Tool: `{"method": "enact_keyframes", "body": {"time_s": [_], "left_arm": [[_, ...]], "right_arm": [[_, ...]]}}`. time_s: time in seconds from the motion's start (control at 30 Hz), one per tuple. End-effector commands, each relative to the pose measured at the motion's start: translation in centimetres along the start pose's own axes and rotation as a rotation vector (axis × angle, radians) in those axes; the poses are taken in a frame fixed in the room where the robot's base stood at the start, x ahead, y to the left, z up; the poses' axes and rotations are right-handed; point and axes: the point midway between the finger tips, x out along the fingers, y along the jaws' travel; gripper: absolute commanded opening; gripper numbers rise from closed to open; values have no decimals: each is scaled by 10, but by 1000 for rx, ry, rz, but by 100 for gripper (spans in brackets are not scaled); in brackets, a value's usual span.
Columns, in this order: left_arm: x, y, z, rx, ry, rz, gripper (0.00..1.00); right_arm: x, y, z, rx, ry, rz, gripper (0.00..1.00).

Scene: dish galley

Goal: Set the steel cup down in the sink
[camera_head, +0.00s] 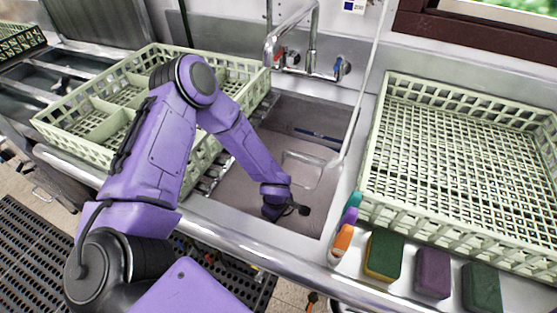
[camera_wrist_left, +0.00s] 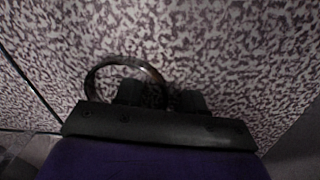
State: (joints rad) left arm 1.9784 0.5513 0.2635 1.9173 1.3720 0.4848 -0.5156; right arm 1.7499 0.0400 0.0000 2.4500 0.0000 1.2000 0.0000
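My left gripper (camera_head: 275,208) reaches down into the sink (camera_head: 235,192), near its front right part, fingers pointing down. In the left wrist view the steel cup (camera_wrist_left: 125,62) shows as a thin shiny ring, its rim, just ahead of the gripper's black base. The dark fingers (camera_wrist_left: 158,94) are close together at the right side of that rim, one on each side of the cup wall, and look shut on it. The cup's body is mostly hidden and dark. In the head view I cannot make out the cup. My right gripper is not in view.
A pale green rack (camera_head: 375,150) stands right of the sink, another (camera_head: 68,123) left of it. The faucet (camera_head: 312,45) is at the back. Several sponges, including a green and yellow one (camera_head: 384,254), and an orange-capped bottle (camera_head: 342,240) line the front right counter.

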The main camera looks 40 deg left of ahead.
Motion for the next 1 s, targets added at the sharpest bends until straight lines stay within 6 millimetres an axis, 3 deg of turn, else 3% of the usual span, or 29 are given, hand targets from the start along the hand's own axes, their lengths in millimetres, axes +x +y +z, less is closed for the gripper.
{"method": "enact_keyframes", "body": {"time_s": [0.13, 0.23, 0.6, 1.0], "left_arm": [[-2, 0, 0, 0, 0, 1, 38], [-14, 1, 0, -1, -1, 3, 38], [-95, 1, 0, -2, -1, 3, 38], [-108, 5, 0, 11, -2, 16, 38]], "right_arm": [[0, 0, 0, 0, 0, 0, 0], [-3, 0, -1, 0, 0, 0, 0], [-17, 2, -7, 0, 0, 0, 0], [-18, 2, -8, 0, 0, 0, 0]]}}
